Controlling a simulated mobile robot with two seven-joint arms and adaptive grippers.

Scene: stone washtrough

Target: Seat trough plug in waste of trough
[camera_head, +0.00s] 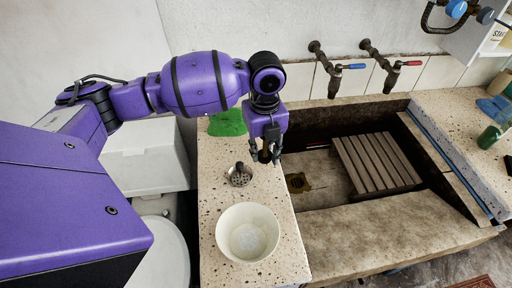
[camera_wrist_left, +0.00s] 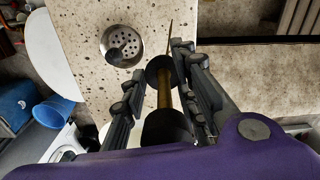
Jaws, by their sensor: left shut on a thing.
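My left gripper (camera_head: 266,158) is above the right edge of the speckled counter, beside the trough (camera_head: 340,222). It is shut on the trough plug, which has a brass stem (camera_wrist_left: 164,92) between dark round ends in the left wrist view. In the head view the fingers mostly hide the plug. The waste (camera_head: 297,183) is a dark hole with a brass-coloured ring in the trough floor, right of and below the gripper in the picture. The plug is apart from it. My right gripper is not in view.
A metal strainer (camera_head: 239,175) with a dark knob and a white bowl (camera_head: 247,233) stand on the counter. A green cloth (camera_head: 228,122) lies behind. A slatted wooden rack (camera_head: 375,163) fills the trough's right part. Two taps (camera_head: 335,68) project from the back wall.

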